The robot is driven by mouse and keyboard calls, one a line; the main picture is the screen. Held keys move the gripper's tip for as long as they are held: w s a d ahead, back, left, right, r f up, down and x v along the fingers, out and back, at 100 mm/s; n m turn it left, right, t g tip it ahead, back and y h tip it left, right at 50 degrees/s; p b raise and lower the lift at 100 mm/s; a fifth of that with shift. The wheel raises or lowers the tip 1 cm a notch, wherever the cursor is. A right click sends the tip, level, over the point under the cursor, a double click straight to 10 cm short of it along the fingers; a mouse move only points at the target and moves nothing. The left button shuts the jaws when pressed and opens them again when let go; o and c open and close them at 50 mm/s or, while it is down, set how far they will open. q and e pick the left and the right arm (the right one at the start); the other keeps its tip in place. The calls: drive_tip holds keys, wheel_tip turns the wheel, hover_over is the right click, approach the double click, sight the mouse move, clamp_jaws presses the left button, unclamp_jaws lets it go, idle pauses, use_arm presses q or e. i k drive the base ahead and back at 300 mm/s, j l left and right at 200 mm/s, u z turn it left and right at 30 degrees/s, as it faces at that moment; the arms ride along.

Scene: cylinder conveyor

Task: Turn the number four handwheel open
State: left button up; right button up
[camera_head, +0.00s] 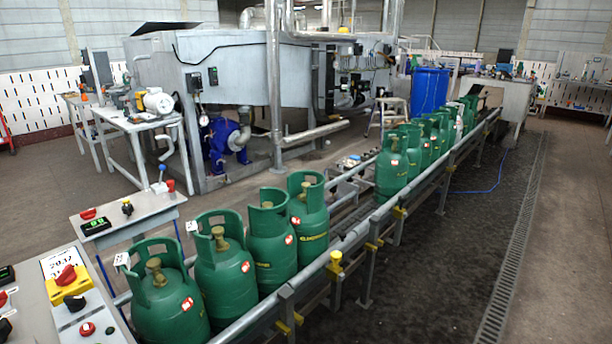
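No handwheel that I can identify as number four shows in the head view. Several green gas cylinders stand upright in a row on the conveyor, each with a collar around its top. The nearest cylinder (172,308) has a brass-coloured valve inside its collar and a white tag at the collar. The second cylinder (226,278) also shows a brass valve and a white tag. A third cylinder (272,255) and a fourth cylinder (309,235) stand behind them. Numbers on the tags are too small to read. Neither of my grippers is in view.
A control panel (88,308) with red and black knobs fills the lower left. A small console (125,215) stands behind it. The conveyor rail (345,243) runs towards the back right, with more cylinders beyond a gap. A blue drum (429,92) stands behind. The right floor is clear.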

sight(309, 217)
drive_tip(key=i+l+u, duration=0.2)
drive_tip(key=i+l, duration=0.55)
drive_tip(key=l, duration=0.15)
